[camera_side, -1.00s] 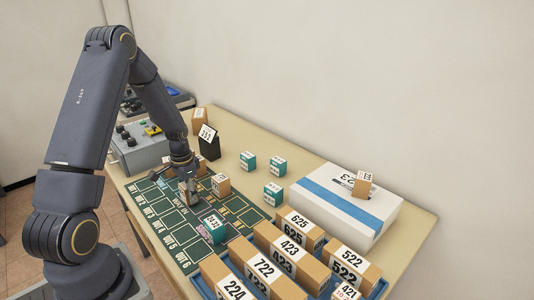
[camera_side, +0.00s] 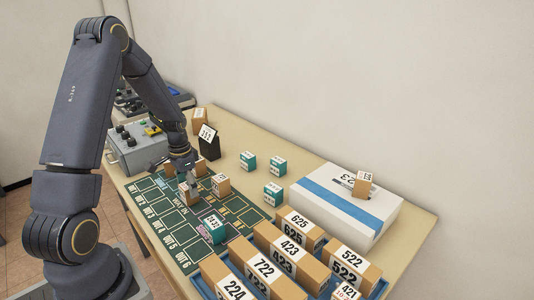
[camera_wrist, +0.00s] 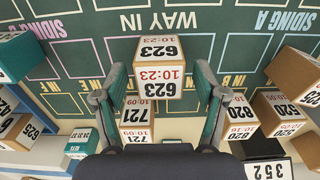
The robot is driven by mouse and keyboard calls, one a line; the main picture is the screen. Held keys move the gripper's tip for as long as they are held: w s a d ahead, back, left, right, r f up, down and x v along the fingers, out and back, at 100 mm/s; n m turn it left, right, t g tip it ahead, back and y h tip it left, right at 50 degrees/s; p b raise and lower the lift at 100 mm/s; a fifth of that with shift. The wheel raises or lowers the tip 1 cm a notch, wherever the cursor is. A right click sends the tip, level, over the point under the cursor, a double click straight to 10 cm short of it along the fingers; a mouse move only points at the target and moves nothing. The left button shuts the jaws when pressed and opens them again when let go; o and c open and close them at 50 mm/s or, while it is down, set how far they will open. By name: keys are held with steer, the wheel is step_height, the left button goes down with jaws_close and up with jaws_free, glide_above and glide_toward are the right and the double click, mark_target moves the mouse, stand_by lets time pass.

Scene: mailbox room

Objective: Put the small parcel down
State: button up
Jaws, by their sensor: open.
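The small parcel (camera_wrist: 158,68) is a brown box with a white label reading 623 and 10:23. It stands on the green mat (camera_wrist: 88,22), by the WAY IN lettering, and shows in the side view (camera_side: 189,193) near the mat's back left. My gripper (camera_side: 181,172) is above it in the side view, apart from it. In the wrist view my gripper (camera_wrist: 157,88) is open, with a finger on either side of the parcel and visible gaps. The underside of the parcel is hidden.
A brown parcel (camera_side: 221,185) stands close to the right. A teal parcel (camera_side: 214,228) sits nearer the front of the mat. Numbered boxes (camera_side: 283,262) fill the front right.

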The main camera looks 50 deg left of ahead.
step_height(320, 180, up, 9)
steer(key=shift+d+r, duration=0.1)
steer(key=shift+r, duration=0.1)
steer(key=s+d+r+t+y, duration=0.1)
steer(key=s+d+r+t, duration=0.2)
steer(key=d+r, duration=1)
steer(key=d, duration=0.3)
steer(key=shift+r, duration=0.2)
steer(key=shift+o, duration=0.3)
steer(key=s+d+r+t+h, duration=0.1)
steer(key=s+d+r+t, duration=0.1)
steer(key=s+d, duration=0.5)
steer(key=shift+d+r, duration=0.2)
steer(key=shift+d, duration=0.05)
steer(key=shift+o, duration=0.2)
steer(key=shift+s+d+t, duration=0.2)
steer(key=shift+s+t, duration=0.1)
steer(key=shift+s, duration=0.05)
